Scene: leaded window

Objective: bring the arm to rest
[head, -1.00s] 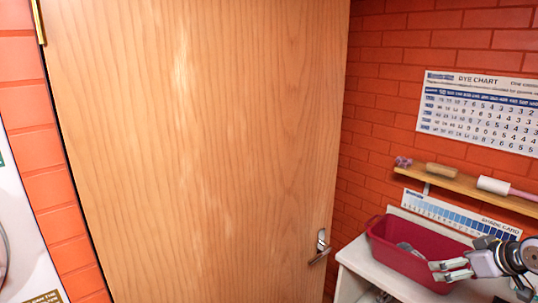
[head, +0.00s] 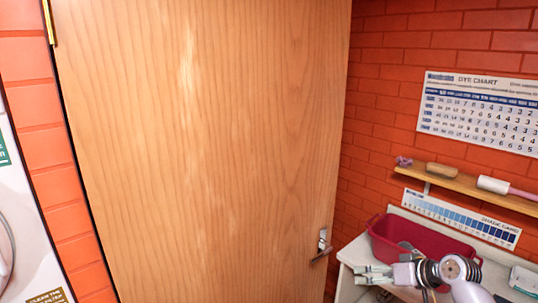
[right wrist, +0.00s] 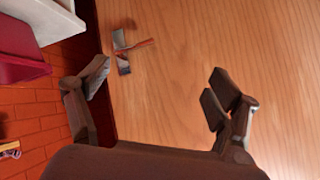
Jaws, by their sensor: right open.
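My right gripper (head: 374,275) is at the lower right of the head view, in front of the white shelf unit and the red tub. In the right wrist view its two fingers (right wrist: 158,95) stand wide apart with nothing between them. A wooden door (head: 200,150) fills the middle of the head view and looks shut. Its metal handle (head: 322,248) is just up and left of my right gripper, and they look apart. The handle also shows in the right wrist view (right wrist: 124,55), beyond the fingers. My left gripper is not in view.
A red tub (head: 385,238) stands on a white unit (head: 352,256) right of the door. A wooden wall shelf (head: 465,183) holds a roller and other small items. A dye chart (head: 480,108) hangs above. A white machine (head: 20,200) is at the left edge.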

